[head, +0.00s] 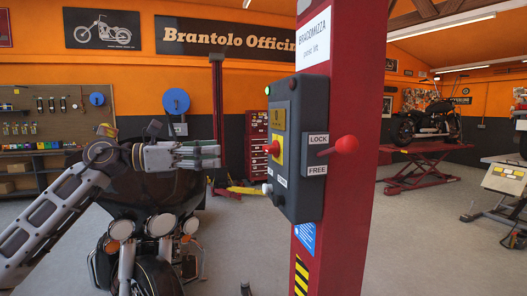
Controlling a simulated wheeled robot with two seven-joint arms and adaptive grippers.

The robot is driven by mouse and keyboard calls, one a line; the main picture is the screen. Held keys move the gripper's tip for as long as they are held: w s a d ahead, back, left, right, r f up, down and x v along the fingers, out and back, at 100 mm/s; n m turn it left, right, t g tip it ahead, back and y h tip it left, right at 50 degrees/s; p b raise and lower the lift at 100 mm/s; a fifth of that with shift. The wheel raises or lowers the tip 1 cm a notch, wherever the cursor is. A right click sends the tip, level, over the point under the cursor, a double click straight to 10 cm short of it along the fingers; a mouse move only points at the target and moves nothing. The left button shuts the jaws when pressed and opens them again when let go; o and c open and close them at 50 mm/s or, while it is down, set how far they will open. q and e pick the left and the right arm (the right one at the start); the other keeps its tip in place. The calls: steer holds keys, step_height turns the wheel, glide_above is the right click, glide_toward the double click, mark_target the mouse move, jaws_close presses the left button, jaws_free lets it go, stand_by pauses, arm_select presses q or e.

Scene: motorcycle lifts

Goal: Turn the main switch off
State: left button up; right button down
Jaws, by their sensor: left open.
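A dark grey control box (308,192) is fixed to a red post (352,90). On its left-facing side is the main switch (272,148), a red knob on a yellow plate (279,140). I cannot read the knob's position. My left gripper (217,156) comes in from the left at about the knob's height. It is open, points right toward the switch, and appears apart from it with nothing between its fingers. My right gripper is out of view.
A red ball-ended lever (346,145) sticks out beside the LOCK (318,139) and FREE (317,170) labels. A dark motorcycle (160,195) stands below my left arm. Another motorcycle (425,122) rests on a red lift (420,172) behind.

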mark_target(265, 150)
arm_select(q)
steer(key=shift+s, duration=0.1)
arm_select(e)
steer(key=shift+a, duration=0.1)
arm_select(q)
steer(key=shift+d, duration=0.1)
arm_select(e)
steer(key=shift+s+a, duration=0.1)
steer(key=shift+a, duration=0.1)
arm_select(q)
steer(key=p+x, duration=0.2)
steer(key=x, duration=1)
steer(key=shift+w+d, duration=0.3)
steer(key=shift+d, duration=0.25)
steer(key=shift+w+d, duration=0.1)
steer(key=shift+d, duration=0.1)
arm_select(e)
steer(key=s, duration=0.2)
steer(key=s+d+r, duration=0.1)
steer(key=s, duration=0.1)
arm_select(q)
steer(key=c, duration=1)
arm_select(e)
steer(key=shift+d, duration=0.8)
